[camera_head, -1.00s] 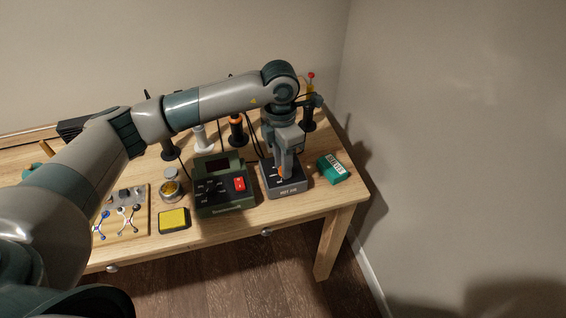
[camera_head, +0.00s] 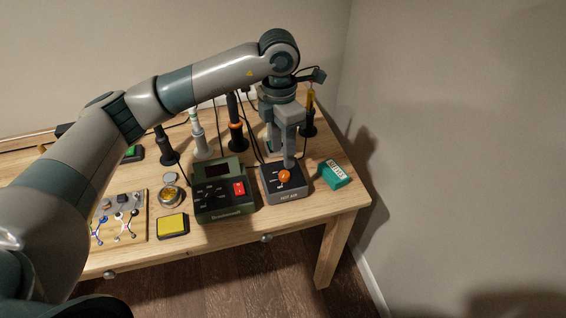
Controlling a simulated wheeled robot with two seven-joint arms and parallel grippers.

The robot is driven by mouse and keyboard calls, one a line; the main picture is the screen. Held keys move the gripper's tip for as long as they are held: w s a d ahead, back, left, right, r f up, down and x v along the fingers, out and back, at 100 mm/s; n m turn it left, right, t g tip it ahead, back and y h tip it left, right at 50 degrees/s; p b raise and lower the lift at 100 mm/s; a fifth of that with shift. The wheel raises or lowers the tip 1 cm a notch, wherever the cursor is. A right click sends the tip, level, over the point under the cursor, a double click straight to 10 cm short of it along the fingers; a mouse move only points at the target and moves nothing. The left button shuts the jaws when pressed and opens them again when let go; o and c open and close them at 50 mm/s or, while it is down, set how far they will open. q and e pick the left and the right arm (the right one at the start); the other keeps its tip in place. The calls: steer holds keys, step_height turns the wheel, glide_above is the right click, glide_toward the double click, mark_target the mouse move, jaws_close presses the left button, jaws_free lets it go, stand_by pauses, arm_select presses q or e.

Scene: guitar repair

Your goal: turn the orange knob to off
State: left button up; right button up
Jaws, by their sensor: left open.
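The orange knob (camera_head: 284,176) sits on top of the dark grey hot air box (camera_head: 288,193), near the right end of the workbench. My left gripper (camera_head: 289,160) points down just behind and above the knob. Its jaws are open, and the knob shows in front of them. I cannot tell whether a finger touches the knob. The small markings around the knob are too small to read. My right gripper is out of view.
A green station with a red switch (camera_head: 239,188) stands just left of the box. A teal box (camera_head: 333,173) lies to its right. Tool holders with cables stand behind. A yellow sponge (camera_head: 171,224) and a wooden board (camera_head: 139,226) are at left.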

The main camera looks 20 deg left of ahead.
arm_select(q)
step_height(320, 180, up, 11)
steer(key=b, duration=0.1)
steer(key=shift+w+a+f, duration=0.2)
steer(key=shift+w+a, duration=0.05)
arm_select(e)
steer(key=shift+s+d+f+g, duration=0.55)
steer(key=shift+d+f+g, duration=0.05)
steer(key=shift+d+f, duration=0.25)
arm_select(q)
steer(key=shift+s, duration=0.1)
